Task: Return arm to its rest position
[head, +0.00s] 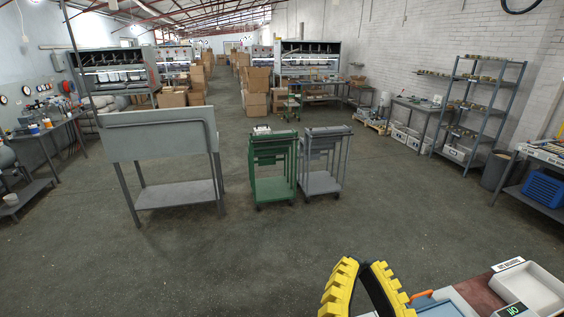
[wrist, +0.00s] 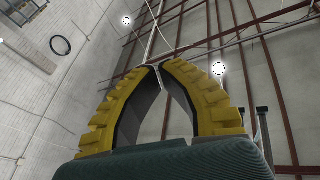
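My gripper (head: 362,264) stands at the bottom of the head view, to the right of centre, with its yellow ribbed fingers pointing up. In the wrist view, the fingertips (wrist: 159,66) come together at the top, with nothing seen between them. The gripper is shut and empty, up in the air. The wrist view looks up at the roof, so the gripper points upward. The rest of my arm is below the picture and hidden.
A work surface with a white tray (head: 531,289) and a blue case (head: 437,308) lies to the right of my gripper. A green trolley (head: 272,182), a grey trolley (head: 321,181) and a grey bench (head: 178,193) stand farther off. The floor between is clear.

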